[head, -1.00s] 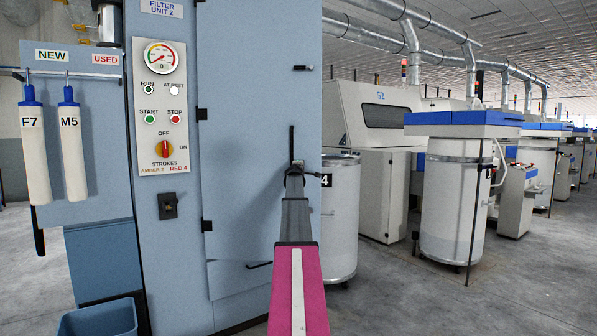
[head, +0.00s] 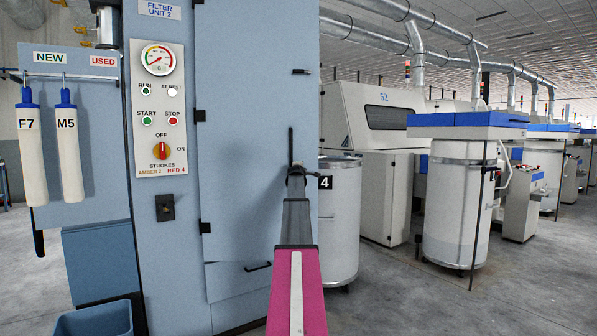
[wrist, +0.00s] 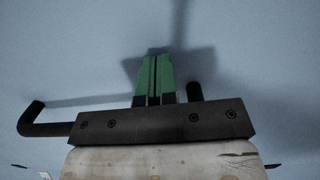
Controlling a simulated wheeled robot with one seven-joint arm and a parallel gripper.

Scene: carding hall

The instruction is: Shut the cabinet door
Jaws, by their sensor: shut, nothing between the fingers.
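The cabinet door (head: 245,150) is the tall light-blue panel of the filter unit, with black hinges on its left side. It looks about flush with the front; I cannot tell whether a gap remains at its right edge. A dark upright bar (head: 290,143) shows in front of the door, just above my gripper. Contact cannot be told.
A control panel (head: 160,110) is left of the door, with filter sleeves (head: 68,150) hanging farther left. A blue bin (head: 95,318) stands on the floor at lower left. A white drum (head: 340,225) stands close at right. Grey floor (head: 395,300) is open at lower right.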

